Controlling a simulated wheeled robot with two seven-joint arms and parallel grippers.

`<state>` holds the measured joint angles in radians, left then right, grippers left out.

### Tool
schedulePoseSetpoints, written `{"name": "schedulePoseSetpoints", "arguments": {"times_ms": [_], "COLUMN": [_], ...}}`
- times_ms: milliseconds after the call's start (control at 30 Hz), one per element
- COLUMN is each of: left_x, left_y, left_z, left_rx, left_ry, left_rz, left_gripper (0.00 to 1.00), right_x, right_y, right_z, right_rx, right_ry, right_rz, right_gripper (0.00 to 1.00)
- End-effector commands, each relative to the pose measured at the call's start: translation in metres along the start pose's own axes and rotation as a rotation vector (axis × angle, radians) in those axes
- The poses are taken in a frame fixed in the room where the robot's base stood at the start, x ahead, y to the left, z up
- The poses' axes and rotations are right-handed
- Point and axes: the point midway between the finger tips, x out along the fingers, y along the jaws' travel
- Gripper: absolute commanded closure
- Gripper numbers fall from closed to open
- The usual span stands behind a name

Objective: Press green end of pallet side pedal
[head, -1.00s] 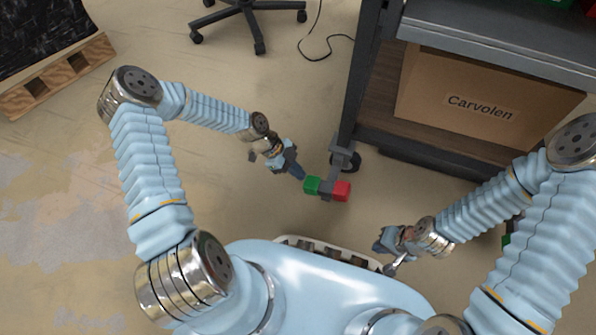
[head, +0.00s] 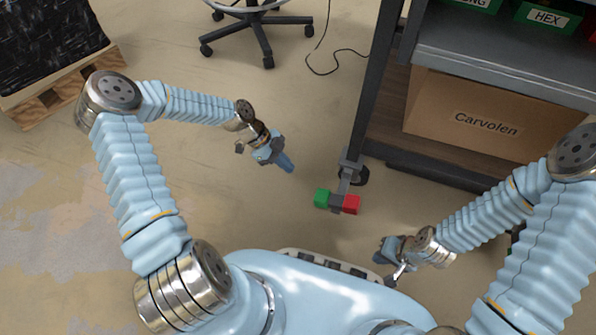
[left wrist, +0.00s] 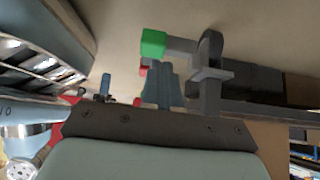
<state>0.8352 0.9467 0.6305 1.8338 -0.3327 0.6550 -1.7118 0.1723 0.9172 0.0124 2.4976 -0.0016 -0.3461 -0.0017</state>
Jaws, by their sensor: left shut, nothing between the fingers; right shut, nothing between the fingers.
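The pedal has a green end (head: 321,198) on the left and a red end (head: 351,204) on the right, with a grey middle part between them, at the foot of the cart's near post by a caster. My left gripper (head: 288,166) is shut and empty, up and left of the green end, with a clear gap of floor between them. In the left wrist view the green end (left wrist: 153,43) shows just beyond the shut fingertips (left wrist: 163,75). My right gripper (head: 381,253) is shut and empty, low and right of the pedal, near my base.
The grey cart (head: 500,62) stands at the right with a cardboard box (head: 470,115) marked Carvolen on its lower shelf and green boxes (head: 541,15) above. A wheeled chair base (head: 262,25) and a wooden pallet (head: 50,97) are farther back. The floor left of the pedal is clear.

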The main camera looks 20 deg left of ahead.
Motion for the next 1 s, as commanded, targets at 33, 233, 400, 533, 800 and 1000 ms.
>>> {"name": "schedulePoseSetpoints", "arguments": {"times_ms": [33,233,400,533,800,1000], "left_x": [-0.008,-0.022,-0.023,-0.023,-0.022,0.017], "left_y": [-0.001,0.0,0.0,0.0,0.0,0.017], "left_z": [0.002,0.007,0.008,0.008,0.008,-0.015], "left_rx": [-0.002,0.0,0.0,0.0,-0.001,-0.22], "left_ry": [-0.001,0.0,0.0,0.0,0.0,-0.009], "left_rz": [-0.002,0.0,0.001,0.001,0.001,0.01], "left_gripper": [1.0,1.0,1.0,1.0,1.0,1.0], "right_x": [-0.002,-0.004,-0.004,-0.004,-0.004,-0.004], "right_y": [-0.001,-0.001,-0.001,-0.001,-0.001,-0.001], "right_z": [0.0,0.0,0.0,0.0,0.0,0.0], "right_rx": [0.0,0.0,0.0,0.0,0.0,0.0], "right_ry": [-0.001,-0.001,-0.001,-0.001,-0.001,-0.001], "right_rz": [0.0,0.0,0.0,0.0,0.0,0.0], "right_gripper": [1.0,1.0,1.0,1.0,1.0,1.0]}}
